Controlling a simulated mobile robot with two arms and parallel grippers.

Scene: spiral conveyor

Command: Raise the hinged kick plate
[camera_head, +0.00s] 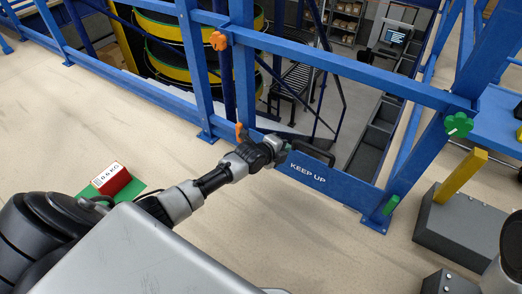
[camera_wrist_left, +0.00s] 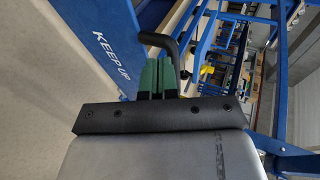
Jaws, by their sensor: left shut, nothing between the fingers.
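The blue kick plate (camera_head: 345,190), lettered "KEEP UP", runs along the foot of the blue railing between two posts. It also shows in the left wrist view (camera_wrist_left: 108,35). A black bar handle (camera_head: 314,152) stands out from its upper edge, and its bent end (camera_wrist_left: 158,40) shows just beyond my fingertips in the wrist view. My left gripper (camera_head: 283,149) is shut and empty, its green-padded fingers (camera_wrist_left: 158,75) together beside the handle. I cannot tell whether they touch it. My right gripper is not in view.
An orange piece (camera_head: 240,131) and a green piece (camera_head: 391,204) sit near the plate's two ends. A grey block with a yellow post (camera_head: 460,177) stands at right. A red box (camera_head: 111,180) rests on a green mat (camera_head: 128,193) at left. The floor before the plate is clear.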

